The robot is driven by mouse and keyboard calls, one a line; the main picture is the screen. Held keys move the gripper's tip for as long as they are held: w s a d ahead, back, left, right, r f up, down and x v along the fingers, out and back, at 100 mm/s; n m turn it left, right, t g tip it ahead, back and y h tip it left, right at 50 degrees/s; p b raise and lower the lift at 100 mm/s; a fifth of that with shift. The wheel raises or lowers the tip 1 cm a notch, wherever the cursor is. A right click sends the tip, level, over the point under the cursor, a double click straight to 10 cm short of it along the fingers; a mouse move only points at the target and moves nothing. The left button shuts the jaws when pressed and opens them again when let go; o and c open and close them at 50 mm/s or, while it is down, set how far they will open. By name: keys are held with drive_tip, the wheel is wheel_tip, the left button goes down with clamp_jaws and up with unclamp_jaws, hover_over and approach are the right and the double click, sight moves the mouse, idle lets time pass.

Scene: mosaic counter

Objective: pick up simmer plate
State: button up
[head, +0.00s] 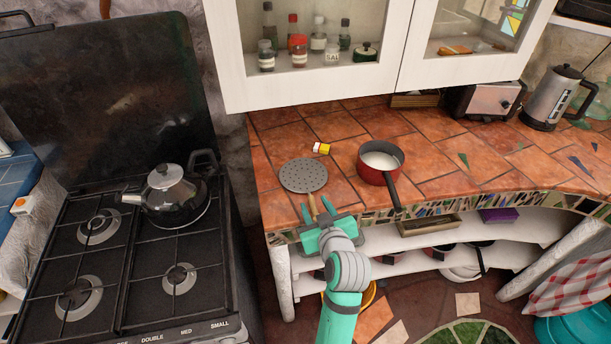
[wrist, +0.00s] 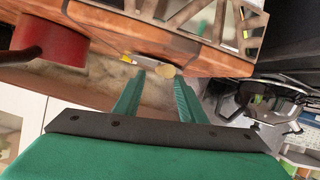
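The simmer plate (head: 303,174) is a round grey perforated disc lying flat on the tiled counter near its left front corner. Its thin wooden handle points toward the counter's front edge. My gripper (head: 316,209) is at that edge, with its fingers on either side of the handle.
A red saucepan (head: 376,175) stands right of the plate, its dark handle over the front edge. A small yellow-and-white item (head: 321,148) lies behind the plate. A kettle (head: 174,195) sits on the stove (head: 130,262) at left. White cabinets (head: 310,85) hang above the counter.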

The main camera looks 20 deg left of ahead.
sight(311, 200)
drive_tip(key=shift+x, duration=3.65)
drive_tip(key=shift+s, duration=0.15)
clamp_jaws()
